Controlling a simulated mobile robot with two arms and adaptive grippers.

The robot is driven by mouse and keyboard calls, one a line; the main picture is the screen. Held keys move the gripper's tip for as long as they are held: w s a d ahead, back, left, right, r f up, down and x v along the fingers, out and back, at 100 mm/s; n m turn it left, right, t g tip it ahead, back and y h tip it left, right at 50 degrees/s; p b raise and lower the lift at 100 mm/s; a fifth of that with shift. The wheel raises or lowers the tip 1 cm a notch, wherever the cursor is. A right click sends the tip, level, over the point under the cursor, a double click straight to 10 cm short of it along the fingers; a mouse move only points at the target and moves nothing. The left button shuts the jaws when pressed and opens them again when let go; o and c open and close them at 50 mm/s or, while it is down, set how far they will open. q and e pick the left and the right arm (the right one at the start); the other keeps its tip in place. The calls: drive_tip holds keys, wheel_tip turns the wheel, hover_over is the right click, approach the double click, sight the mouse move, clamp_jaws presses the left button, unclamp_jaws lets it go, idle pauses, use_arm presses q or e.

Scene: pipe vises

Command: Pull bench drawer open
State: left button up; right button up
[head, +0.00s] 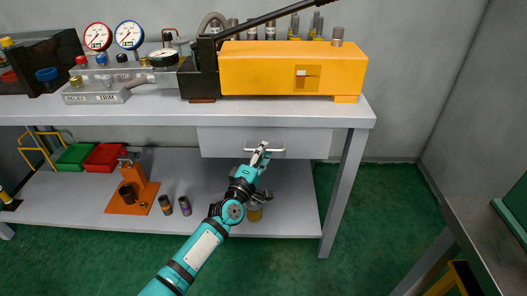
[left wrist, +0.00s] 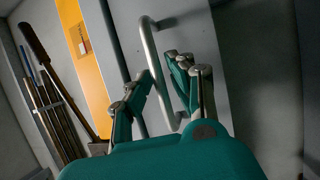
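The bench drawer (head: 222,143) is a pale grey front under the bench top, looking pushed in. Its handle (head: 276,151) is a light metal bar across the front; it also shows in the left wrist view (left wrist: 155,65), running between my fingers. Contact with the bar cannot be made out. My right gripper is in neither view.
The bench top (head: 185,112) carries a yellow machine (head: 260,68) with a long black lever, and several gauges. The lower shelf (head: 240,185) holds red and green bins, an orange vise (head: 132,188) and small cylinders. The green floor (head: 375,210) right of the bench leg is clear.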

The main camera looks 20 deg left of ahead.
use_arm(q)
drive_tip(key=shift+w+r, duration=0.1)
drive_tip(key=shift+w, duration=0.3)
drive_tip(key=shift+c, duration=0.3)
clamp_jaws()
